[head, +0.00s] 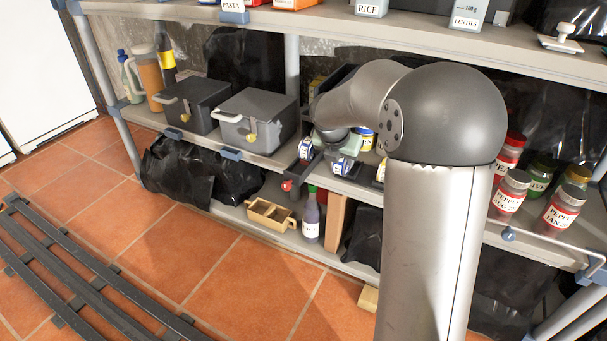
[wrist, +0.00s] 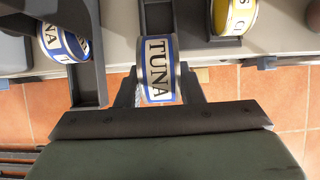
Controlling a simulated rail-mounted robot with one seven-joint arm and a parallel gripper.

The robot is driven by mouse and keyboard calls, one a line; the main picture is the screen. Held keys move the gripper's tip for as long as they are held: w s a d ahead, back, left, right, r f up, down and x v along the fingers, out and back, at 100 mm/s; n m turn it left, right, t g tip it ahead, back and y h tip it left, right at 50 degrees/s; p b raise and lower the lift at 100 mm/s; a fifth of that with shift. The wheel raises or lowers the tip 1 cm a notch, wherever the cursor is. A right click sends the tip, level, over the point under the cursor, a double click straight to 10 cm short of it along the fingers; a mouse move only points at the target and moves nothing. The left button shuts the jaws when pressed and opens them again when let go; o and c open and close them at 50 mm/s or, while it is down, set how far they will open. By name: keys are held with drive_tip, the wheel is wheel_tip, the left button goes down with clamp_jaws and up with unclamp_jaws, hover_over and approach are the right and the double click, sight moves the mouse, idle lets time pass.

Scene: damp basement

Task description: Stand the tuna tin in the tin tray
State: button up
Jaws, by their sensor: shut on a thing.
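My gripper (wrist: 158,95) is shut on a tuna tin (wrist: 157,70), with a dark finger on each side. The tin has a white band with blue edges. It is turned on its side, and its TUNA lettering faces the wrist camera. In the head view the tuna tin (head: 341,166) shows small at the shelf's front edge, below my arm, which hides most of the gripper. A second tuna tin (wrist: 62,42) lies in a dark rack to the left. A tan divided tray (head: 270,216) sits on the low shelf; I cannot tell whether it is the tin tray.
A yellow-labelled tin (wrist: 235,17) lies in a dark holder to the right. Two grey lidded boxes (head: 257,120) stand on the middle shelf, left of my arm. Pepper jars (head: 511,192) stand to the right.

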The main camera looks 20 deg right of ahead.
drive_tip(key=shift+w+d, duration=0.25)
drive_tip(key=shift+d, duration=0.05)
drive_tip(key=shift+w+d+f, duration=1.1)
drive_tip(key=shift+w+d, duration=0.15)
drive_tip(key=shift+w, duration=0.1)
drive_tip(key=shift+w+d+f, duration=1.1)
drive_tip(key=shift+w+d, duration=0.15)
drive_tip(key=shift+w, duration=0.1)
drive_tip(key=o, duration=1.2)
drive_tip(key=shift+c, duration=0.2)
